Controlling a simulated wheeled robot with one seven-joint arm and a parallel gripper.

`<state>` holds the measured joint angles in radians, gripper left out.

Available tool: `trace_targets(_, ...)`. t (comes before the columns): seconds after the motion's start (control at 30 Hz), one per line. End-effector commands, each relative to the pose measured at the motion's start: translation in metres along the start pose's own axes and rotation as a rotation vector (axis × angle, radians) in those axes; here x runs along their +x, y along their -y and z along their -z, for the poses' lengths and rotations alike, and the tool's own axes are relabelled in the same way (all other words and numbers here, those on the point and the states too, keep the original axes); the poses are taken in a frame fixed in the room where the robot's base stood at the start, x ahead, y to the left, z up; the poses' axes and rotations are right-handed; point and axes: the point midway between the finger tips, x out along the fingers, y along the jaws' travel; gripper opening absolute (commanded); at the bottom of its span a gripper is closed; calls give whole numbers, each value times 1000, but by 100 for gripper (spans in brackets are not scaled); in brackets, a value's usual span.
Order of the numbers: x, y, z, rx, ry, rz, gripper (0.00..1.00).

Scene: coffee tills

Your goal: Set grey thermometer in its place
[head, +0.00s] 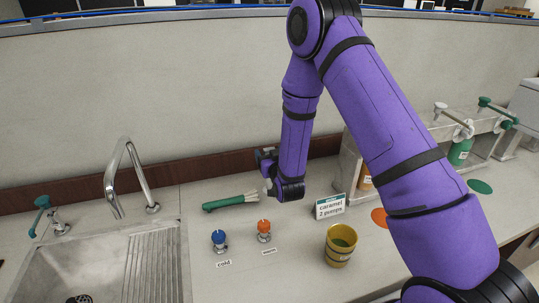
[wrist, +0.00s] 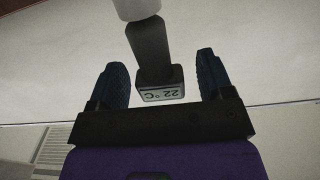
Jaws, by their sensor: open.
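The grey thermometer (wrist: 152,50) shows in the wrist view as a dark grey stem with a small display reading 22 °C, upside down. Its far end meets a white cylinder (wrist: 138,8) at the top edge; I cannot tell whether it sits in it or in front of it. My gripper (wrist: 162,62) is open, with one finger on each side of the thermometer and a visible gap to both. In the head view my gripper (head: 267,186) is low over the counter behind the brush, and the thermometer is too small or hidden to make out there.
A green-handled brush (head: 229,201) lies close in front of my gripper. Blue (head: 219,238) and orange (head: 264,229) knobs, an olive cup (head: 340,246) and a caramel sign (head: 330,206) stand nearby. A sink (head: 85,269) with a tap (head: 117,173) is at left.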

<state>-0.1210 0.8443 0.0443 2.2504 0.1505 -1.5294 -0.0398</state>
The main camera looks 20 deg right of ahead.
Motion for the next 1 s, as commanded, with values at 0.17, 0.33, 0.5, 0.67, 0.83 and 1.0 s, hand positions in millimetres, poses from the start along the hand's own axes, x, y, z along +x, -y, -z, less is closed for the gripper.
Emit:
trace_targets(0.17, -3, 0, 0, 0, 1, 0, 74)
trace_targets(0.33, -23, 0, 0, 0, 1, 1, 74)
trace_targets(0.5, -56, 0, 0, 0, 3, 1, 74)
trace_targets(0.67, -83, 0, 0, -1, 3, 1, 74)
trace_targets(0.83, -102, 0, -1, 0, 1, 0, 74)
trace_targets(1.0, -108, 0, 0, 0, 1, 0, 74)
